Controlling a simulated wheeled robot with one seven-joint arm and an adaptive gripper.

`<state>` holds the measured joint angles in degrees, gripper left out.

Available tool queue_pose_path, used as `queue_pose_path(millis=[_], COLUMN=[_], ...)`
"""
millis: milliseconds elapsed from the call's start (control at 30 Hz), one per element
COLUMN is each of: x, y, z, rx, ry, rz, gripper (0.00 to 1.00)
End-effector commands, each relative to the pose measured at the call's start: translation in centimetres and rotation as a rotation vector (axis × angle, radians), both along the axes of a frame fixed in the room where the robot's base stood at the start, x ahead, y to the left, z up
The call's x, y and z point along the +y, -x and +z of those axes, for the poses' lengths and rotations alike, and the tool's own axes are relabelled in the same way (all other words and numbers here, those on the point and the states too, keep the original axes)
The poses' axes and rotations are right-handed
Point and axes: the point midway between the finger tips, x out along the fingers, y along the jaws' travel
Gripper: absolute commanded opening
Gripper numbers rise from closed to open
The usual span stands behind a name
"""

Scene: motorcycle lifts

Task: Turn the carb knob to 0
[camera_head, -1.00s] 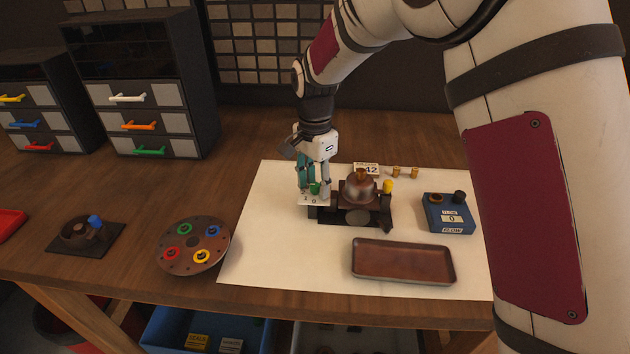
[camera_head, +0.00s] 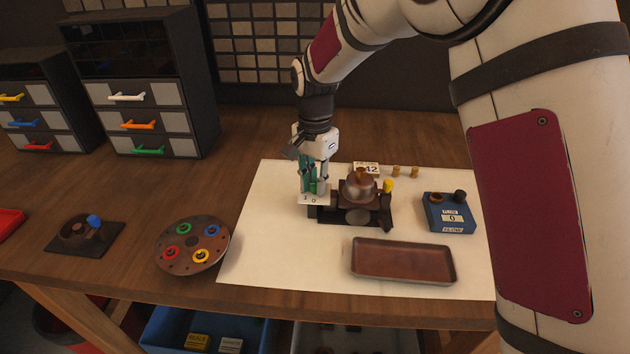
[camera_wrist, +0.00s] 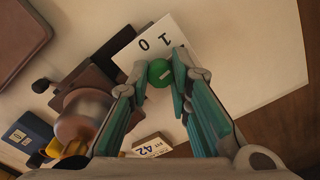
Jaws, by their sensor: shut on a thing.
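The green carb knob (camera_wrist: 159,71) sits beside a white number plate (camera_wrist: 150,42) on the carburetor's side. The plate shows a 1 and a 0; any other marks are hidden by the fingers. My gripper (camera_head: 314,188) points down over the knob and is shut on it, a teal-padded finger on each side. In the wrist view the knob lies between my fingertips, with a small pale mark on its top. I cannot tell which number that mark points to. The carburetor (camera_head: 359,187), with a rounded metal body, stands just right of my gripper in the head view.
A blue flow box (camera_head: 449,213) reading 0 stands right of the carburetor. A brown tray (camera_head: 403,261) lies in front, and small brass parts (camera_head: 397,171) stand behind. A round plate with coloured rings (camera_head: 193,246) is at left. The white mat's front left is clear.

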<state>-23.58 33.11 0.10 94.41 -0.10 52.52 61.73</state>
Motion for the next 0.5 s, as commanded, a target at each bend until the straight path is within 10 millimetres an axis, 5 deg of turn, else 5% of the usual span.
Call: queue_pose_path(millis=[500], x=[0.02], y=[-0.1], z=[0.0], rx=[-0.002], ry=[-0.002], rz=[0.475], gripper=[0.0])
